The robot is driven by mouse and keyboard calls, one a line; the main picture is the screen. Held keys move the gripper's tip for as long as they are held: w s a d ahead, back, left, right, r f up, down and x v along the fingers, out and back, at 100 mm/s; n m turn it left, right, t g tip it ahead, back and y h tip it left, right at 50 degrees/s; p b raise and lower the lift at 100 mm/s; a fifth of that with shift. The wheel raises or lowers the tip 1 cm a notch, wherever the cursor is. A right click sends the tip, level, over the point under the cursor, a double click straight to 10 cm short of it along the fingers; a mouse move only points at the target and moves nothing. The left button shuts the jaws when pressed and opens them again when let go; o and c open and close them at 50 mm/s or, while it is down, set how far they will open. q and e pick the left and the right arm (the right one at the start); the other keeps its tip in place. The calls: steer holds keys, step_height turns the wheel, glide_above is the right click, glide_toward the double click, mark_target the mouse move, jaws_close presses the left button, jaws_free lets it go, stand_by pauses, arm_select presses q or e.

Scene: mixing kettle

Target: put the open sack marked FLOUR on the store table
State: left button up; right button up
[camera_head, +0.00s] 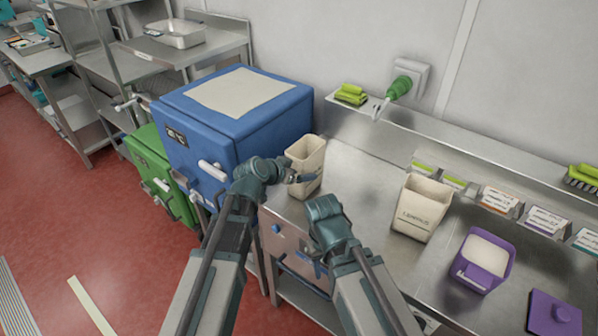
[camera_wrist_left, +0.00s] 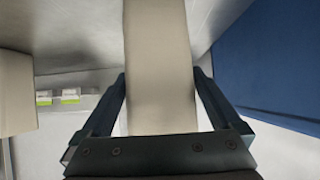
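A tall open beige sack (camera_head: 309,153) is at the left end of the steel table, beside the blue cabinet. No lettering on it can be read from here. My left gripper (camera_head: 302,178) is at its near side. In the left wrist view the sack (camera_wrist_left: 158,70) runs between the two fingers, which appear to touch both its sides, so the gripper looks shut on it. I cannot tell whether its base rests on the table. A second open beige sack (camera_head: 421,205) with dark lettering stands further right. My right gripper (camera_head: 316,262) is low before the table front, its fingers mostly hidden.
The steel table (camera_head: 365,165) is clear between the sacks. A purple tub (camera_head: 482,262) with white contents and a purple lid (camera_head: 554,314) are at right. A blue cabinet (camera_head: 232,125) and a green one (camera_head: 157,175) stand left. Another steel table (camera_head: 215,42) with a pan is behind.

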arm_select(q)
steer(key=shift+r, duration=0.15)
steer(key=p+v, duration=0.7)
steer(key=v, duration=0.5)
steer(key=s+a+f+n+g+y, duration=0.75)
steer(key=s+a+f, duration=0.2)
steer(key=s, duration=0.35)
steer(key=s+d+m+g, duration=0.1)
steer(key=s+d+m, duration=0.3)
steer(key=d, duration=0.7)
steer(key=shift+s+d+g, duration=0.2)
steer(key=shift+s+g, duration=0.15)
steer(key=shift+s, duration=0.35)
steer(key=shift+c, duration=0.3)
